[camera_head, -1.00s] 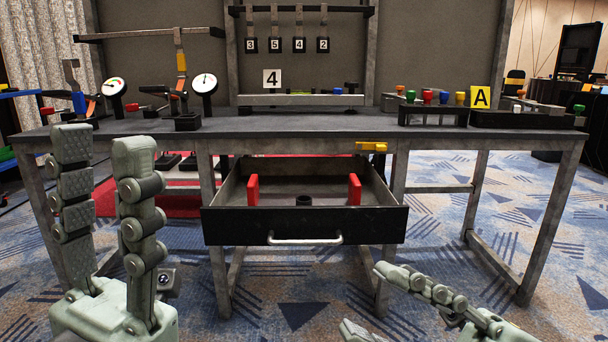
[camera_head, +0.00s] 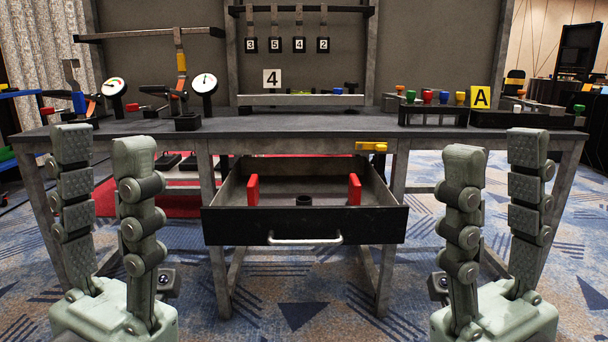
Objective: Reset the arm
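My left gripper (camera_head: 103,145) stands upright at the lower left, in front of the workbench. Its two grey-green fingers are apart with nothing between them. My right gripper (camera_head: 496,148) stands upright at the lower right, also with its fingers apart and empty. Both grippers are in front of the bench and overlap its front edge and legs in the picture. Neither appears to hold anything.
The workbench (camera_head: 300,126) has an open drawer (camera_head: 230,228) between the grippers, with two red blocks (camera_head: 253,190) and a dark ring (camera_head: 303,200) inside. Gauges (camera_head: 204,84), a rack (camera_head: 432,117) of coloured parts and a yellow "A" sign (camera_head: 481,97) are on top.

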